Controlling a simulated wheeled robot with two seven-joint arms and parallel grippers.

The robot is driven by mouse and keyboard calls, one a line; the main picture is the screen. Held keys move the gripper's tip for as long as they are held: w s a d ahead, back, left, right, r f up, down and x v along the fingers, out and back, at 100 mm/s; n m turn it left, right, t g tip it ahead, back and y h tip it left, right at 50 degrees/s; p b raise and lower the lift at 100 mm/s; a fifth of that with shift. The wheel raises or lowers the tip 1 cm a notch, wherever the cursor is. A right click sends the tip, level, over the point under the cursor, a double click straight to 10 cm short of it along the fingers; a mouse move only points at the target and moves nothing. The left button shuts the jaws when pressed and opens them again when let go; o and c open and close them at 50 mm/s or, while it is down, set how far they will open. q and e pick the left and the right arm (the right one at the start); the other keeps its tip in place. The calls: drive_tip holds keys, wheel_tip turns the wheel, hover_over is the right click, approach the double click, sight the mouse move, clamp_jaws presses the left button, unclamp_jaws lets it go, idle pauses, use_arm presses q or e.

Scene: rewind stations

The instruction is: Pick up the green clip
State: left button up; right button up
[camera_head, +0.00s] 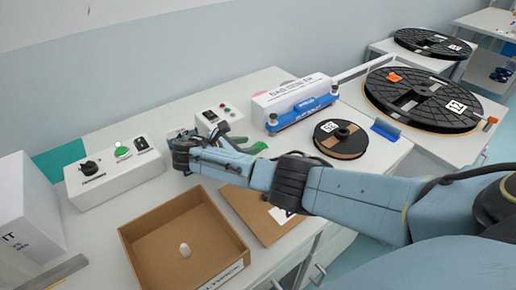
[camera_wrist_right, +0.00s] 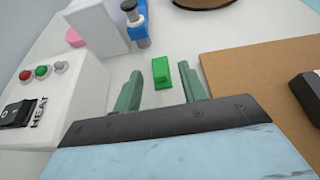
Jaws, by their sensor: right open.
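The green clip (camera_wrist_right: 161,72) is a small bright green block lying on the white table in the right wrist view. My right gripper (camera_wrist_right: 160,82) is open, with its two grey-green fingers on either side of the view. The clip shows in the gap between them, near the fingertips, and neither finger visibly touches it. In the head view my right gripper (camera_head: 246,147) is low over the table, between the button box and the cardboard sheet. There the clip is hard to tell apart from the green fingers. My left gripper is not in view.
A button box (camera_wrist_right: 55,95) stands close on the left in the wrist view. A blue-and-white sealer (camera_head: 295,102) and a black reel (camera_head: 341,138) are to the right. A cardboard sheet (camera_head: 252,214) and an open cardboard tray (camera_head: 140,238) lie in front.

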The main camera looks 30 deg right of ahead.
sight(258, 144)
drive_tip(key=b+x, duration=0.1)
drive_tip(key=x, duration=0.3)
drive_tip(key=shift+w+f, duration=0.1)
drive_tip(key=shift+f, duration=0.1)
drive_tip(key=shift+d+f, duration=0.1)
drive_tip(key=shift+d, duration=0.05)
drive_tip(key=c, duration=0.7)
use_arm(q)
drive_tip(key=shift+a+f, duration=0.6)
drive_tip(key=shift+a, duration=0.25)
use_arm(e)
drive_tip(key=shift+c, duration=0.8)
